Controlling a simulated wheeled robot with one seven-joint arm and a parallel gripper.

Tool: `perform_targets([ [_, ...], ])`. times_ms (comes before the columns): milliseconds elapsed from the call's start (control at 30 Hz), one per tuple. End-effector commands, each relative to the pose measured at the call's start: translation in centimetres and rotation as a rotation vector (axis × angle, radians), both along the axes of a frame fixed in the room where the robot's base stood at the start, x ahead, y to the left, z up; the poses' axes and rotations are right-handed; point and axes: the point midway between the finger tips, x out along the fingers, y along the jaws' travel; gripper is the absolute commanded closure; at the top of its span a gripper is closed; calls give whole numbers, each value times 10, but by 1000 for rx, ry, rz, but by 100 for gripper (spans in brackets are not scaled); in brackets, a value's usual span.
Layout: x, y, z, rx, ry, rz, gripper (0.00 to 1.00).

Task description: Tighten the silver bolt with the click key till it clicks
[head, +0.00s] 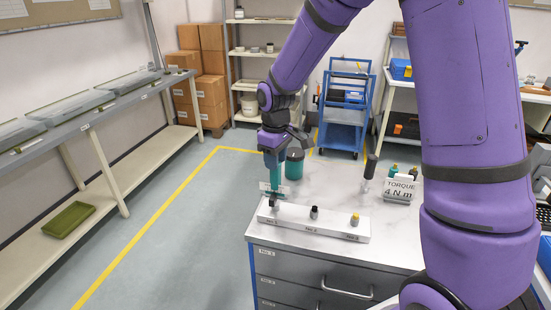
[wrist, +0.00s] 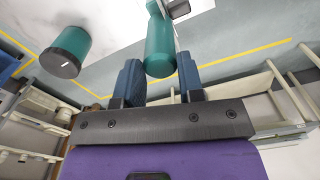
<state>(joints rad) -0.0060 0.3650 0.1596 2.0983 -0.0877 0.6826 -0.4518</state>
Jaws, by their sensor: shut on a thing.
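My gripper (wrist: 155,85) is shut on the teal handle of the click key (wrist: 158,45). In the head view the click key (head: 275,176) hangs upright from my gripper (head: 275,152), with a grey crosspiece low on it. Its lower end is over the left station of a white block (head: 335,229). A dark piece shows there, and I cannot tell whether the key touches or seats on the bolt. The middle station holds a dark grey bolt (head: 314,212), the right one a brass-yellow bolt (head: 355,219). The silver bolt is not clearly visible; the left station is mostly covered.
A teal canister with a dark lid (head: 294,164) stands close behind the key. A dark-handled tool (head: 370,168) stands upright farther right. A sign (head: 398,190) reads "TORQUE 4 N m", with small bottles behind it. The worktop (head: 330,180) between is clear.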

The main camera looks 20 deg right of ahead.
Motion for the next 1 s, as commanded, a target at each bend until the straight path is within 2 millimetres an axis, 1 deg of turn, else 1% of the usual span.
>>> perform_targets([
  [167, 0, 0, 5, 0, -1, -1, 100],
  [800, 1, 0, 60, 0, -3, 0, 100],
  [1000, 0, 0, 70, 0, -1, 0, 100],
])
